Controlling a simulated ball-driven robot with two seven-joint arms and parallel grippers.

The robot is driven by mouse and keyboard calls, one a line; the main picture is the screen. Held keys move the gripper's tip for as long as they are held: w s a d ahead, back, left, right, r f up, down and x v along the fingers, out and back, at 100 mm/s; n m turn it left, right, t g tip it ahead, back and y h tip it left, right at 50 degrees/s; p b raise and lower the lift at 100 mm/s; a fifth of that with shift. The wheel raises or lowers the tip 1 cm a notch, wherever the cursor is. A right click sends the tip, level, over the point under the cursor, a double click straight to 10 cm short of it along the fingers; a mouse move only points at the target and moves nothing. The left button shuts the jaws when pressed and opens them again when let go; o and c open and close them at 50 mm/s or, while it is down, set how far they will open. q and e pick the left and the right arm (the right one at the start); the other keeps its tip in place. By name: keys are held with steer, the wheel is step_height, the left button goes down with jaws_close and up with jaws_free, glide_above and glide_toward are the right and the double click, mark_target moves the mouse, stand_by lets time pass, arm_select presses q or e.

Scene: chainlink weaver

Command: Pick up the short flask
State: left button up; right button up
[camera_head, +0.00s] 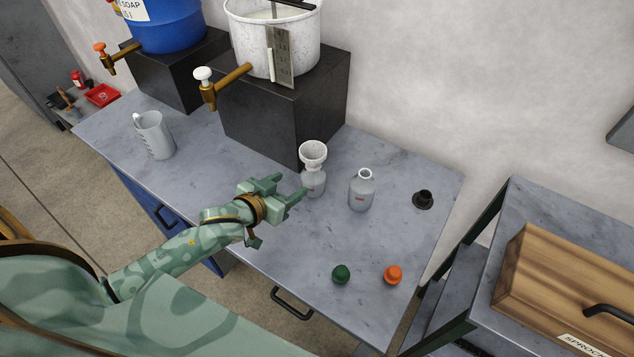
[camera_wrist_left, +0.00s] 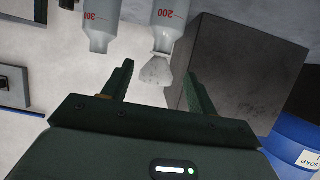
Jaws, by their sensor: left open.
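Two pale flasks with red marks stand upright on the grey bench. The left one (camera_head: 314,184) carries a white funnel (camera_head: 313,151) in its mouth and looks the smaller of the two. The other flask (camera_head: 362,192) stands to its right with an open neck. My left gripper (camera_head: 291,186) is open and empty, just left of the funnel flask, fingers toward it. The left wrist view is upside down: the flask marked 200 (camera_wrist_left: 171,15), with its funnel (camera_wrist_left: 155,72), shows between and beyond the fingers (camera_wrist_left: 159,70). The flask marked 300 (camera_wrist_left: 98,22) is left of them.
A green stopper (camera_head: 341,274) and an orange stopper (camera_head: 393,274) lie at the bench's front right. A black piece (camera_head: 424,199) sits near the right edge. A jug (camera_head: 155,136) stands left. A dark block (camera_head: 285,105) bearing a white tapped tank (camera_head: 262,40) is behind.

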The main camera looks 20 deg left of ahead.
mark_target(309, 171)
arm_select(q)
steer(key=x, duration=0.4)
steer(key=shift+w+f+b, duration=0.15)
steer(key=shift+f+b, duration=0.05)
steer(key=shift+b, duration=0.15)
steer(key=x, duration=0.2)
steer(key=b+x, duration=0.1)
steer(key=x, duration=0.2)
steer(key=shift+w+a+f, duration=0.1)
steer(key=shift+w+a, duration=0.1)
steer(key=shift+w, duration=0.1)
jaws_close()
